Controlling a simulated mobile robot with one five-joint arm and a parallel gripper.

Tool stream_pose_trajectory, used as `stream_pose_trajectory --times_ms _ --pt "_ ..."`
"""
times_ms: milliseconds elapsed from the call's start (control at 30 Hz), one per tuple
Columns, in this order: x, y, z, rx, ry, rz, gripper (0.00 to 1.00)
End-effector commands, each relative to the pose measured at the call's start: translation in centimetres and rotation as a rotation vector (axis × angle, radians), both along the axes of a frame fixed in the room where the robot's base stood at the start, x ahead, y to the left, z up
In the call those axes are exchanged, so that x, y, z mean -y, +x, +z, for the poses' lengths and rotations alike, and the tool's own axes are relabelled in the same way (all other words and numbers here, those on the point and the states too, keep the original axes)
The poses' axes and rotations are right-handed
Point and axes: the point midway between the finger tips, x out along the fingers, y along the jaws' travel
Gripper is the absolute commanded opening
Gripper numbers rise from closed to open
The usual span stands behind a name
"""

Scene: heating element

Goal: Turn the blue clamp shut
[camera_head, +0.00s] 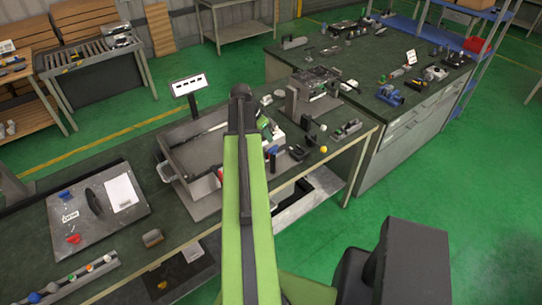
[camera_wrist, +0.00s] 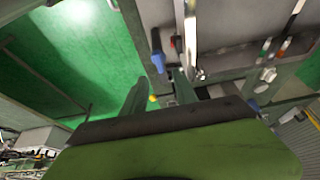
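In the head view a small blue piece (camera_head: 65,195), possibly the blue clamp, sits on a grey plate (camera_head: 120,228) at the left of the near bench. In the head view my green arm hides the gripper.
A grey tray (camera_head: 172,172) stands on the bench left of my arm, with a small display (camera_head: 187,84) behind it. A red piece (camera_head: 73,239) and a white sheet (camera_head: 121,192) lie on the plate. A fixture (camera_head: 316,85) stands right of my arm. Green floor lies beyond.

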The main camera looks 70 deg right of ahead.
Motion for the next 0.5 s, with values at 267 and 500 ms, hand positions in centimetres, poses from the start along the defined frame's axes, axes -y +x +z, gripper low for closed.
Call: stream_pose_trajectory --times_ms 267,500 --pt "2.1 -1.3 -6.8 0.0 0.001 -0.001 0.35" --pt "2.8 -1.8 -8.3 0.0 0.001 0.001 0.35"
